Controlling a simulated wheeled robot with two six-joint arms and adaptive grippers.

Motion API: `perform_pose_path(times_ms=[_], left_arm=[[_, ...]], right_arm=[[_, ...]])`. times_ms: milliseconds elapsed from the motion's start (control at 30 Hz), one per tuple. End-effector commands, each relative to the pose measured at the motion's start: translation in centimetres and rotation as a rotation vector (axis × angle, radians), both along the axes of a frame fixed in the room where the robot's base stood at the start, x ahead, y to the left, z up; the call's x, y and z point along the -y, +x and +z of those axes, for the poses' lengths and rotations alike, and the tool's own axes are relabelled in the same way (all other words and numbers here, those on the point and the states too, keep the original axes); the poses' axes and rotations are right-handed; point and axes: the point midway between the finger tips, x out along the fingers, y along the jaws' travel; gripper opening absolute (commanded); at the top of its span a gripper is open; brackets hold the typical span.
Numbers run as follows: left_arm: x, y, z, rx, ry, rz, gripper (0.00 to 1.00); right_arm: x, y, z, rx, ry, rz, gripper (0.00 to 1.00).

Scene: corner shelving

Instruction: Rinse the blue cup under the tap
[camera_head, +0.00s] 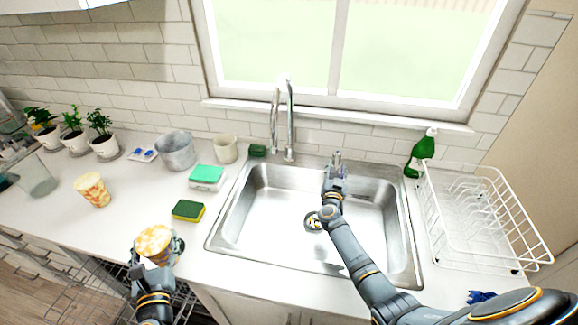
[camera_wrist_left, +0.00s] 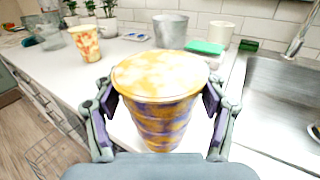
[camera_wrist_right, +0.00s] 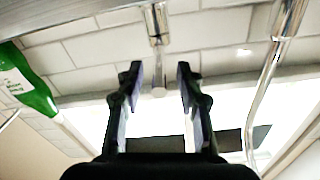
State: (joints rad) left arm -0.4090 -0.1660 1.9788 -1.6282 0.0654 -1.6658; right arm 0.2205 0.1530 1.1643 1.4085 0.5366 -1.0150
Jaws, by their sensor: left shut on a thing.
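My left gripper (camera_head: 157,250) is shut around a cup (camera_head: 153,243) with a mottled cream-and-orange top. In the left wrist view, this cup (camera_wrist_left: 157,95) has purple-blue and orange sides and stands upright between the fingers. It is at the counter's front edge, left of the sink (camera_head: 275,235). The chrome tap (camera_head: 289,120) rises behind the sink; I cannot tell if water runs. My right gripper (camera_head: 336,172) is over the back of the sink. In the right wrist view, its fingers (camera_wrist_right: 159,85) are apart, with a short chrome fixture (camera_wrist_right: 155,25) beyond them.
An orange-and-cream cup (camera_head: 92,190), grey pot (camera_head: 176,152), beige cup (camera_head: 225,149), green sponges (camera_head: 188,210) and several potted plants stand left of the sink. A green bottle (camera_head: 421,153) and white dish rack (camera_head: 475,225) are right. An open dishwasher rack lies below the left counter.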

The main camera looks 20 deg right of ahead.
Motion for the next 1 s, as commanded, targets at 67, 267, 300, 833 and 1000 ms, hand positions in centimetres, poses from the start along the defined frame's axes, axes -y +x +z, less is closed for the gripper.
perform_pose_path(times_ms=[67,267,300,833,1000], left_arm=[[0.00,0.01,-0.24,0.000,0.000,0.000,0.45],[0.00,0.01,-0.22,0.000,0.000,0.000,0.45],[0.00,0.01,-0.21,0.000,0.000,0.000,0.45],[0.00,0.01,-0.22,0.000,0.000,0.000,0.45],[0.00,0.01,-0.19,0.000,0.000,0.000,0.45]], right_arm=[[0.38,0.55,-0.05,0.000,0.000,0.000,0.36],[0.57,0.86,0.05,0.001,0.001,0.000,0.36],[0.56,0.85,0.04,0.001,0.001,0.000,0.36],[0.54,0.82,0.01,0.000,0.001,0.000,0.00],[0.56,0.79,0.01,0.000,0.001,0.002,0.00]])
